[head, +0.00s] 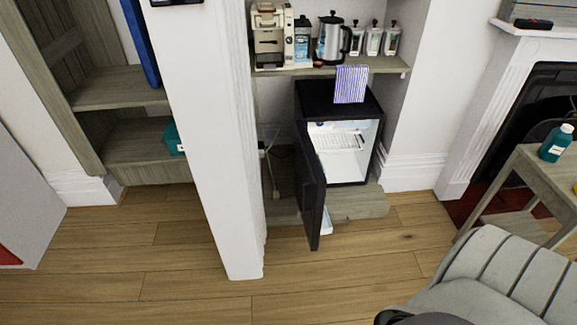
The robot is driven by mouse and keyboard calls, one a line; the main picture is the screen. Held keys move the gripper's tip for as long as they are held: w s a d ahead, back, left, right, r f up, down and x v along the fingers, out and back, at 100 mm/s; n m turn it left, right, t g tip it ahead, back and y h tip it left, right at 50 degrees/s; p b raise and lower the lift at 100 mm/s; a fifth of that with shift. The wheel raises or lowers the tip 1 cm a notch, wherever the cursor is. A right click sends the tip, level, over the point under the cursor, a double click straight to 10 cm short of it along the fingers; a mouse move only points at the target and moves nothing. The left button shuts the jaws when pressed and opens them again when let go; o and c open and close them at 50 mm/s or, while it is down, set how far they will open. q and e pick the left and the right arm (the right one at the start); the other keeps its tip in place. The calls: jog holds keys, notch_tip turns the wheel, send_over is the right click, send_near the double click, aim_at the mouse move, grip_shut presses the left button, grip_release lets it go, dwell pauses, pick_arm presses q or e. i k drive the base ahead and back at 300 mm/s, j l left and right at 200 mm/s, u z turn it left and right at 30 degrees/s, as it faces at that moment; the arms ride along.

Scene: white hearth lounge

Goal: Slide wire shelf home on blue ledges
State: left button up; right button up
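A small black fridge (312,97) stands in the alcove below a wooden shelf, with its door (312,190) swung open toward me. Inside its lit white interior a pale wire shelf (342,142) shows in the upper part. It is too small to tell how it sits or whether it is tilted. Bluish patches show near the top of the interior, but I cannot make out the blue ledges clearly. The open door hides part of the left inside wall. Neither of my grippers is in view.
A coffee machine (272,38) and a kettle (333,40) stand on the shelf above. A white pillar (212,140) rises left of the fridge; a grey chair (490,285) is at lower right. Floor before the fridge is clear.

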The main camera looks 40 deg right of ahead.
aim_at(326, 151)
jog(key=i+j+z, duration=0.4)
jog(key=z, duration=0.15)
jog(key=i+z, duration=0.1)
jog(key=z, duration=0.9)
